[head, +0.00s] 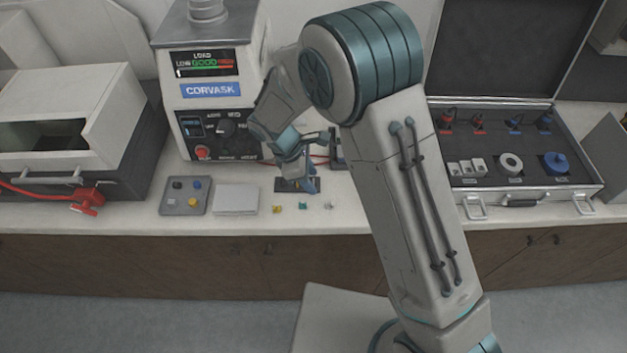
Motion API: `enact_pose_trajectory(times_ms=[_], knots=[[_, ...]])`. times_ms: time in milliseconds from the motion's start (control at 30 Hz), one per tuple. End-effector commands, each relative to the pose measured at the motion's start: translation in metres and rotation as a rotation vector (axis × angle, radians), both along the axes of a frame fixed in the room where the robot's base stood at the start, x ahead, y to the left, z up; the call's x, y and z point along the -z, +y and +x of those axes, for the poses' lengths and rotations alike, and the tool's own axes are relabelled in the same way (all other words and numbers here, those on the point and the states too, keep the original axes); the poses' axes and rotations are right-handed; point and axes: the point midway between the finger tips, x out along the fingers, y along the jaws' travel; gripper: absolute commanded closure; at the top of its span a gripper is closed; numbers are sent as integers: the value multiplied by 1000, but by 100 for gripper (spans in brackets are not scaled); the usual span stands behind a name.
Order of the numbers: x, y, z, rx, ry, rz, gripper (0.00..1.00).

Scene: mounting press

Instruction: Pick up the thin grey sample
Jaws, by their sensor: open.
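A very small grey piece (328,205), possibly the thin grey sample, lies on the counter right of a small green piece (303,205) and a small yellow piece (277,209). It is too small to judge its thickness. My gripper (304,186) is open, pointing down just behind these pieces, in front of a dark plate (284,185) on the counter. My gripper partly hides that plate. I cannot tell whether anything is between the fingers.
The press (210,90) with its "LOAD" display stands behind. A grey tray (171,207) with coloured parts and a pale flat pad (236,199) lie to the left. An open case (520,198) stands right. A machine with a red hose (75,150) is far left.

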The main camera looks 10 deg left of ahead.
Motion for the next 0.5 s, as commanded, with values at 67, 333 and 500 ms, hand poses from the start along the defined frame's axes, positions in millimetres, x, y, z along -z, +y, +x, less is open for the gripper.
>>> enact_pose_trajectory(times_ms=[67, 333, 500], knots=[[0, 0, 0, 0, 0, 0, 56], [0, 0, 0, 0, -1, 1, 100], [-1, 0, 0, 0, -1, 1, 100]])
